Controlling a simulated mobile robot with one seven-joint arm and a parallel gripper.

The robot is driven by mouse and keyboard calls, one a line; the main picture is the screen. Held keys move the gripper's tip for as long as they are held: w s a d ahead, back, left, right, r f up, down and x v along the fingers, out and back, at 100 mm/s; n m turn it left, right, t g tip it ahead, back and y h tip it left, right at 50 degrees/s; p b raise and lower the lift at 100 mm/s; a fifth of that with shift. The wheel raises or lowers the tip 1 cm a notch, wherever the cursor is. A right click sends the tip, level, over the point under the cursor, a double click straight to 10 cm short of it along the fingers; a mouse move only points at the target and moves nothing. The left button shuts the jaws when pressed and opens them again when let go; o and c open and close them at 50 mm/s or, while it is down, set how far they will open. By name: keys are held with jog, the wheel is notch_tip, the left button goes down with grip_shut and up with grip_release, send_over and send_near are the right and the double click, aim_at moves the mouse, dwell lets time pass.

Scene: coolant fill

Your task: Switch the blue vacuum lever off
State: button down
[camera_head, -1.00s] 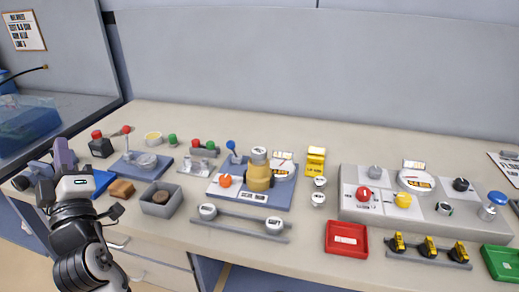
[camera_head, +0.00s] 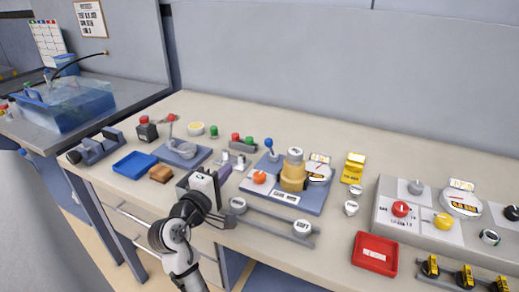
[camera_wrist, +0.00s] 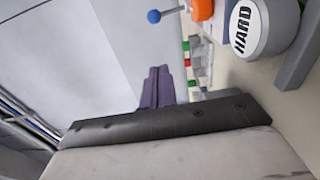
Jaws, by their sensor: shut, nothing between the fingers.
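The blue vacuum lever (camera_head: 268,143) has a blue ball knob on a short stalk. It stands at the back left of a blue-grey panel (camera_head: 313,204) and leans a little to the left in the head view. The blue knob also shows near the top of the wrist view (camera_wrist: 153,16), with its stalk running right. My gripper (camera_head: 225,168) is to the left of the panel, apart from the lever. Its purple fingers are shut and empty; they also show in the wrist view (camera_wrist: 158,75).
The panel also carries an orange knob (camera_head: 259,177), a yellow-brown cylinder (camera_head: 293,178) and a round gauge. A rail with white knobs (camera_head: 303,227) runs in front. Red and green buttons (camera_head: 236,137) stand left of the lever. A red tray (camera_head: 375,253) lies to the right.

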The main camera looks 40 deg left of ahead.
jog(key=shift+w, duration=0.15)
jog(key=p, duration=0.4)
send_near(271, 148)
jog(key=w+a+r, duration=0.1)
jog(key=w+a, duration=0.1)
jog(key=w+a+r, duration=0.1)
jog(key=shift+a+r, duration=0.3)
jog(key=shift+a, duration=0.1)
jog(key=shift+w+d+f, duration=0.1)
jog(key=shift+w+d, duration=0.2)
jog(key=shift+w, duration=0.15)
jog(key=shift+w+a, duration=0.1)
jog(key=shift+a, duration=0.05)
